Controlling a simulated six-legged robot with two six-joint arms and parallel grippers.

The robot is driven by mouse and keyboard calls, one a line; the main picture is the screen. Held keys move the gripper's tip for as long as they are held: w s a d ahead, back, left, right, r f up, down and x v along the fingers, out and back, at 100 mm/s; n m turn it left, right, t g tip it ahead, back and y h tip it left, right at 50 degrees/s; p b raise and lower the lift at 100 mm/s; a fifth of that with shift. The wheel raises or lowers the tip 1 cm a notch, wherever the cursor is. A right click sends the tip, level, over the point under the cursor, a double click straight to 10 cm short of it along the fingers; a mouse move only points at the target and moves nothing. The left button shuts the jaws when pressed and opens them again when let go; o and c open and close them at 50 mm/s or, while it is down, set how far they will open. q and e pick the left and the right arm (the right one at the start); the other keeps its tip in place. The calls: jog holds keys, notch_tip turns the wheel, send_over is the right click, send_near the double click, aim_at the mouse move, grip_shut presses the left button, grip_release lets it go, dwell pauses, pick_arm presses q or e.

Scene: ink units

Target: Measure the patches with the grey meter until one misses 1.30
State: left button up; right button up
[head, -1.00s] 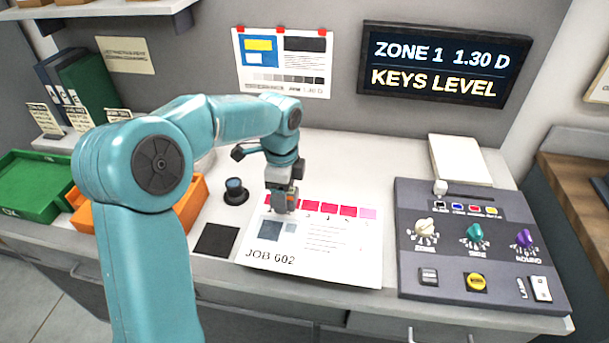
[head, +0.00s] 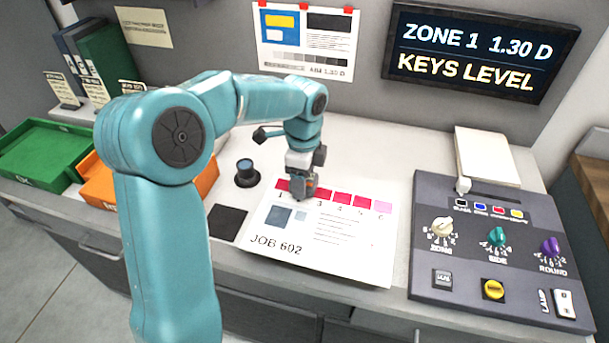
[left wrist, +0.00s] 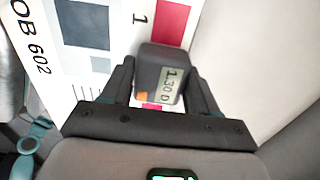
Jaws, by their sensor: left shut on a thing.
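My left gripper (head: 303,192) is shut on the small grey meter (left wrist: 160,72), held at the patch row of the JOB 602 sheet (head: 325,240). The meter's display shows 1.30 D in the left wrist view. Red patch 1 (head: 282,185) shows left of the gripper; patch 2 is mostly hidden by it. Red patch 3 (head: 325,193), patch 4 (head: 343,198), patch 5 (head: 361,202) and paler pink patch 6 (head: 383,207) are uncovered. I cannot tell whether the meter touches the paper. The wall screen (head: 478,55) reads ZONE 1 1.30 D, KEYS LEVEL. My right gripper is not in view.
A grey console (head: 460,275) with knobs and buttons stands right of the sheet. A black square (head: 227,222) and a dark round piece (head: 246,173) lie left of it. Green (head: 40,150) and orange (head: 105,190) trays stand farther left.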

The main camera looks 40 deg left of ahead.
pick_arm(q)
jog(key=shift+s+a, duration=0.2)
jog(key=shift+a, duration=0.1)
jog(key=shift+w+d, duration=0.1)
jog(key=shift+w, duration=0.2)
jog(key=shift+s, duration=0.2)
jog(key=shift+w+f, duration=0.15)
jog(key=shift+f, duration=0.1)
jog(key=shift+f, duration=0.1)
dwell(0.6)
